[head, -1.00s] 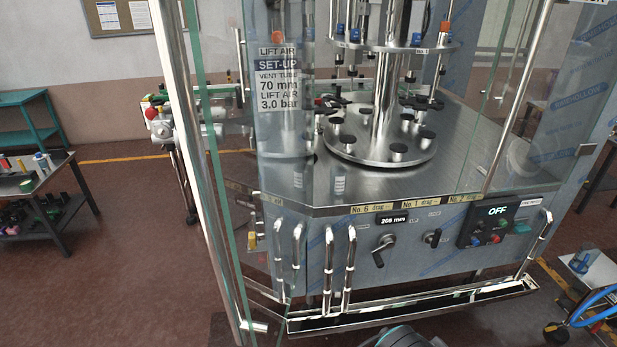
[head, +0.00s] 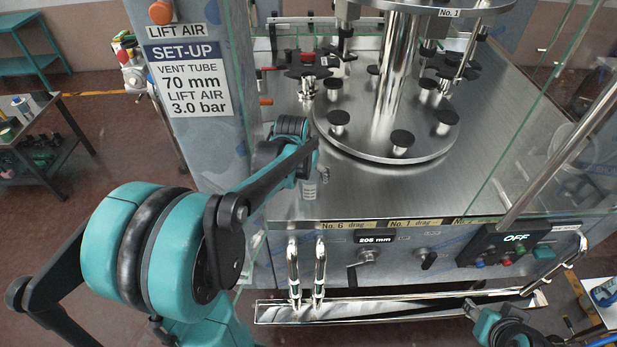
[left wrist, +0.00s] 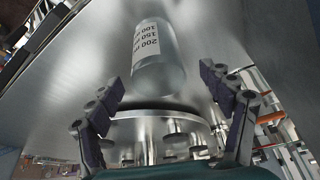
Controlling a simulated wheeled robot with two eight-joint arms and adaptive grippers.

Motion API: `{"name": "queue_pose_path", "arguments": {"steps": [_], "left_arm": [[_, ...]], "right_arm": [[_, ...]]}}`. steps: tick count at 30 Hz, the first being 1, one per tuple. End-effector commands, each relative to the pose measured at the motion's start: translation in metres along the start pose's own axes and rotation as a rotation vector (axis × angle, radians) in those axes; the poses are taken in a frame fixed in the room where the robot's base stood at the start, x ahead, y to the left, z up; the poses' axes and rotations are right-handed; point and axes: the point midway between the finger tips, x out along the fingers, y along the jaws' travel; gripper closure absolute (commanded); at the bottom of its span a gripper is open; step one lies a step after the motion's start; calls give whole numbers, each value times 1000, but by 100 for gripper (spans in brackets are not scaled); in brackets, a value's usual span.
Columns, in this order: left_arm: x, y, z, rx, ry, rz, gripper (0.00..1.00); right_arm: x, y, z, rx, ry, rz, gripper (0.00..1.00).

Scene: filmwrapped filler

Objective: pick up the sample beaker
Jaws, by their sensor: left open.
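The sample beaker (left wrist: 158,62) is a clear cylinder with a white label marked 200, 150 and 100. In the left wrist view it stands on the brushed metal deck, between and beyond the fingers of my left gripper (left wrist: 163,84). The fingers are spread and a gap shows on both sides of the beaker. In the head view my left arm reaches past the glass over the deck. A small part of the beaker (head: 309,188) shows below the arm's end; the rest is hidden, and the fingers are not clear there.
A round metal carousel (head: 345,148) with black-capped pegs stands just right of the arm's end. The set-up sign post (head: 190,80) and glass panels flank the opening. The control panel (head: 515,243) reads OFF. Two chrome handles (head: 306,275) stand on the front.

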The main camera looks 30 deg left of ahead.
Motion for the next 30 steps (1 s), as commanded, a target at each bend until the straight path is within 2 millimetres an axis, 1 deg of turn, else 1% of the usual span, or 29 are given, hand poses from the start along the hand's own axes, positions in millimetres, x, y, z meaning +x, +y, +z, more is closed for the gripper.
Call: {"name": "queue_pose_path", "arguments": {"steps": [3, 10, 15, 17, 19, 24, 25, 26, 27, 29, 30], "left_arm": [[16, 0, 0, 0, -1, 0, 20], [38, 1, 2, 1, 0, 0, 20], [66, 2, 3, 1, 0, 0, 20], [73, 2, 3, 1, 0, 0, 20], [76, 2, 2, 1, 0, 0, 20], [76, 2, 2, 0, 0, 0, 20], [76, 2, 2, 0, 0, 0, 23], [76, 2, 2, 0, 0, 0, 31], [75, 2, 2, 0, 0, 0, 41], [75, 2, 2, 0, 0, 0, 57], [75, 2, 2, 0, 0, 0, 68]], "right_arm": [[5, 0, 4, 0, 0, 0, 60], [11, 0, 8, 0, 0, 0, 60], [20, 0, 14, 0, 0, 0, 60], [22, 0, 16, 0, 0, 0, 60], [22, 0, 16, 0, 0, 0, 60], [21, 0, 15, 0, 0, 0, 60], [21, 0, 15, 0, 0, 0, 60], [21, 0, 15, 0, 0, 0, 60], [21, 0, 15, 0, 0, 0, 60], [21, 0, 15, 0, 0, 0, 60], [21, 0, 15, 0, 0, 0, 60]]}}
